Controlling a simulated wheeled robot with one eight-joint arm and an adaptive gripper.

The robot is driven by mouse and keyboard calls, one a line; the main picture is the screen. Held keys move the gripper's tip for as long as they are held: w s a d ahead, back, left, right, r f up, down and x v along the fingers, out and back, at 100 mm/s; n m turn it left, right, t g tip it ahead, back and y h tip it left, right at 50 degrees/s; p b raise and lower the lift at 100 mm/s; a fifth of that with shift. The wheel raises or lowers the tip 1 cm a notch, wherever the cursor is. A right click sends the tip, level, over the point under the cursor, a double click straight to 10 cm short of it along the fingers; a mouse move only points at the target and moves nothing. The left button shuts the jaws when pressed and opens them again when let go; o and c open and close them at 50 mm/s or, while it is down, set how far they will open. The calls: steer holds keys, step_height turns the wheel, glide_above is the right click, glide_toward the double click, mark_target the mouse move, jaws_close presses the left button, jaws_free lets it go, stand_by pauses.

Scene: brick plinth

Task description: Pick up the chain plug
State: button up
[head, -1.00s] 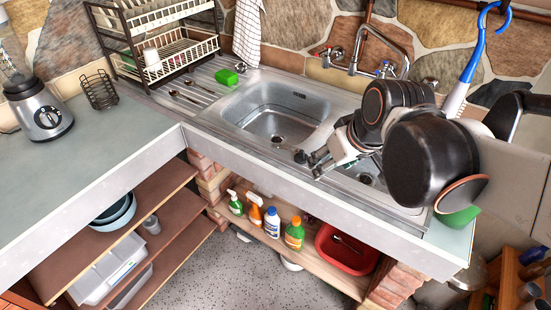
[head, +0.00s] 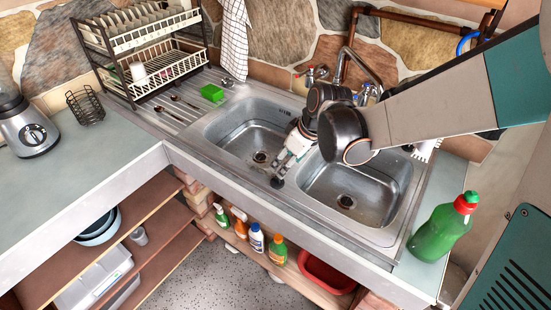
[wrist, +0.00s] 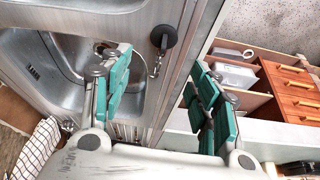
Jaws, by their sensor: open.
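The chain plug is a round black stopper with a short metal chain. In the head view the plug (head: 277,182) lies at the front of the sink, by the divider between the two basins. In the wrist view the plug (wrist: 163,38) shows just beyond my fingertips, its chain pointing toward me. My gripper (head: 287,164) is over the sink beside the plug; the gap between them is hard to judge in the head view. In the wrist view my gripper (wrist: 160,65) has its green-padded fingers wide apart, with nothing between them.
The steel sink has a left basin (head: 233,130) and a right basin (head: 375,185). Taps (head: 312,74) stand behind. A green bottle (head: 440,232) stands at the right end. A green sponge (head: 213,93) and dish rack (head: 150,78) are at left. Bottles (head: 257,238) stand on a shelf below.

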mark_target(277, 180)
steer(key=b+x, duration=0.1)
steer(key=x, duration=0.3)
steer(key=b+x, duration=0.2)
steer(key=x, duration=0.3)
steer(key=shift+s+a+f, duration=0.1)
steer(key=shift+s+f, duration=0.05)
steer(key=shift+f, duration=0.15)
steer(key=shift+r, duration=0.1)
steer(key=c, duration=1)
